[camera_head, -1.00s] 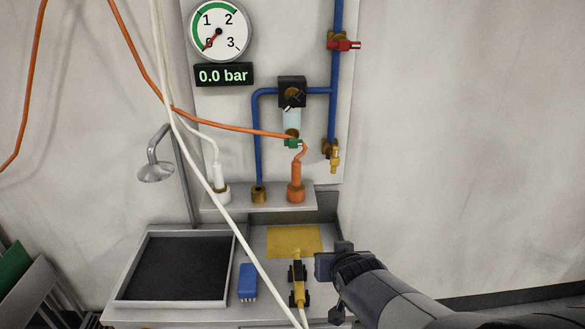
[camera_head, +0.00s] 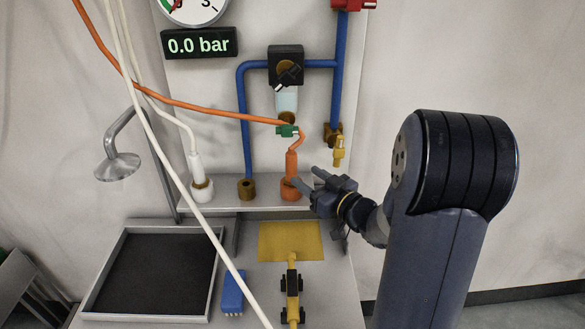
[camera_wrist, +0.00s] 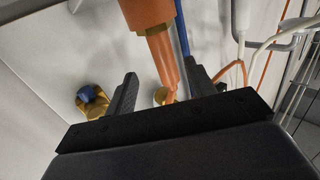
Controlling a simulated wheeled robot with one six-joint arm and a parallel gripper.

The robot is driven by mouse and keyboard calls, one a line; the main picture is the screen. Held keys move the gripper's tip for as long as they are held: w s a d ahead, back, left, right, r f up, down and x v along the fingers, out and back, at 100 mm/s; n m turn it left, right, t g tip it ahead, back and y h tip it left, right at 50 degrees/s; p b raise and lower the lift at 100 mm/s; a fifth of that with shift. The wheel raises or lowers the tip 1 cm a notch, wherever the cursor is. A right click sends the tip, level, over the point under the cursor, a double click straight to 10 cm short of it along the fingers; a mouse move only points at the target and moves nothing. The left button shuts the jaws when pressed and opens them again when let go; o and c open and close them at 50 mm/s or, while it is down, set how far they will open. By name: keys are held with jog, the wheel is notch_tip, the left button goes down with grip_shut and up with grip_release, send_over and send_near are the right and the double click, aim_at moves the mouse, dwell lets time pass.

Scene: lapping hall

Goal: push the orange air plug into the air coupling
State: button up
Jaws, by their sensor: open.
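The orange air plug (camera_head: 291,164) stands upright on the grey ledge, with its thin orange hose rising from its top. Its lower end sits in a wider orange collar (camera_head: 290,188), which seems to be the air coupling. In the wrist view a brass ring (camera_wrist: 154,30) shows between the collar (camera_wrist: 146,10) and the plug (camera_wrist: 165,62). How deep the plug sits I cannot tell. My gripper (camera_head: 306,178) is open just right of the plug, fingers pointing at it. In the wrist view the plug lies between the finger directions (camera_wrist: 160,84); contact is not clear.
A white plug (camera_head: 197,168) and a brass fitting (camera_head: 247,190) stand left on the ledge. A brass valve (camera_head: 338,150) hangs at right, near my wrist. A gauge display (camera_head: 199,43) reads 0.0 bar. White cables cross in front of the black-floored tray (camera_head: 90,302).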

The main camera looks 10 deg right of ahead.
aim_at(295, 170)
jog(key=x, duration=0.3)
jog(key=shift+w+a, duration=0.1)
jog(key=p+x, duration=0.2)
jog(key=x, duration=0.2)
jog(key=shift+a+r, duration=0.15)
jog(key=shift+a, duration=0.15)
jog(key=shift+w+a+p, duration=0.2)
jog(key=shift+w+p, duration=0.1)
jog(key=shift+w, duration=0.2)
jog(key=shift+c, duration=0.4)
grip_shut()
